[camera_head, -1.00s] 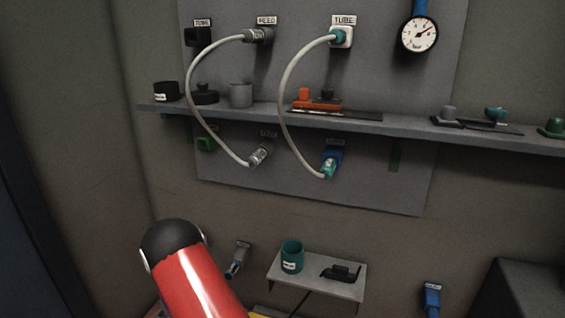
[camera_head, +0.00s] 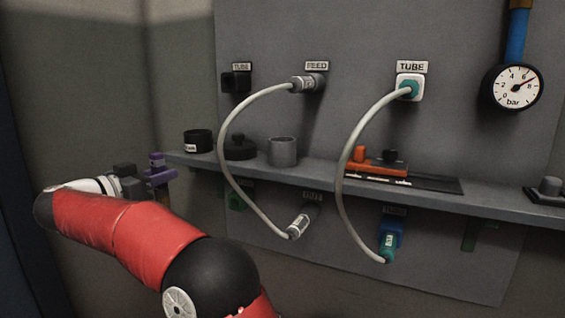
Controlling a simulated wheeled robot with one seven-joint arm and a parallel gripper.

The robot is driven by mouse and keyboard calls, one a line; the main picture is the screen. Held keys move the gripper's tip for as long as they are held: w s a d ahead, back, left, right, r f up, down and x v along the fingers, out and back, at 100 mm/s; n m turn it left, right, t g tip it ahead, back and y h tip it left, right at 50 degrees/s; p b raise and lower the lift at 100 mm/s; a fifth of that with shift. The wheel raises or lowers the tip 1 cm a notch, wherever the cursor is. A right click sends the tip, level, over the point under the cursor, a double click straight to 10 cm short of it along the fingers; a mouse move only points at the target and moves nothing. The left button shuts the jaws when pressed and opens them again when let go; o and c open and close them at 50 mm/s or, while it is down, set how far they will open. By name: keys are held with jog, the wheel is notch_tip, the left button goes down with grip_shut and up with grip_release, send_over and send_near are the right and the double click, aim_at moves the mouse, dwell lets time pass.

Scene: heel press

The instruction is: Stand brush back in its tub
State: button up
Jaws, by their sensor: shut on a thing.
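My gripper (camera_head: 134,183) is at the left, at the end of my red arm, just left of the shelf's left end. It is shut on a small purple piece (camera_head: 157,170) that sticks out to the right of its dark jaws. I cannot tell from its shape whether this is the brush. A black tub (camera_head: 198,143) with a white label stands on the shelf's left end, right of and a little above the purple piece, apart from it. The label is too small to read, and I cannot see into the tub clearly.
On the grey shelf (camera_head: 490,208) stand a black lidded pot (camera_head: 240,150), a grey cup (camera_head: 283,152) and an orange piece (camera_head: 375,167) on a dark plate. Two pale hoses (camera_head: 222,140) (camera_head: 342,185) loop in front of the shelf. A pressure gauge (camera_head: 516,87) hangs at right.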

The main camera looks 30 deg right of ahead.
jog(key=s+d+r+m+g+h, duration=0.1)
jog(key=s+r+m+g+h, duration=0.2)
jog(key=s+r, duration=1.6)
jog(key=w+d+h+b, duration=0.1)
jog(key=w+d+b, duration=0.15)
jog(key=d, duration=0.75)
jog(key=w+d+h+b, duration=0.2)
jog(key=w+d, duration=0.2)
jog(key=d, duration=0.5)
jog(key=shift+w+d+f+g+y, duration=0.15)
jog(key=shift+w+d+f+y, duration=0.2)
jog(key=shift+d+f+y, duration=0.75)
jog(key=shift+w+d+f+g+y, duration=0.25)
jog(key=shift+d+f, duration=0.45)
jog(key=shift+f, duration=0.85)
jog(key=shift+w+d+f+g+y, duration=0.1)
jog(key=shift+w+d+f+y, duration=0.3)
jog(key=shift+d+f+y, duration=0.7)
jog(key=shift+a+f+h, duration=0.2)
jog(key=shift+f+h, duration=0.1)
jog(key=shift+h, duration=0.05)
